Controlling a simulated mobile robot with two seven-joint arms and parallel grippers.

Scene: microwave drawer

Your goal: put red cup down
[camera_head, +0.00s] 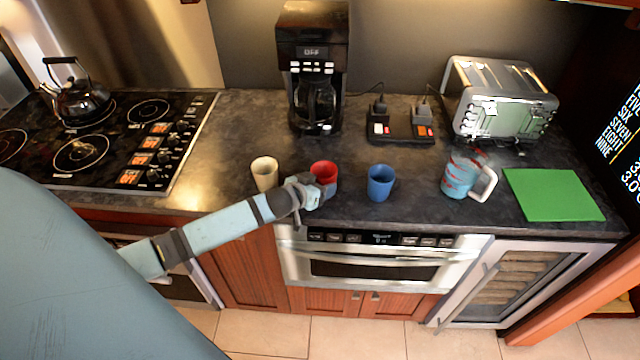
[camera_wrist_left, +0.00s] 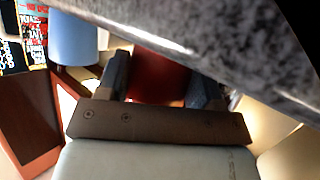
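The red cup (camera_head: 324,172) is upright near the front of the dark counter, between a cream cup and a blue cup. My left gripper (camera_head: 311,192) reaches it from the front left and covers part of its lower left side. In the left wrist view, the red cup (camera_wrist_left: 159,78) fills the space between the two dark fingers (camera_wrist_left: 160,88), which appear closed against its sides. Whether its base touches the counter or hangs just above it is hard to tell. My right gripper is not in view.
The cream cup (camera_head: 265,173) stands left, the blue cup (camera_head: 380,182) right, with a patterned mug (camera_head: 466,177) and green mat (camera_head: 552,194) farther right. A coffee maker (camera_head: 314,65), power strip (camera_head: 401,128) and toaster (camera_head: 499,98) stand behind. Counter between cups and coffee maker is clear.

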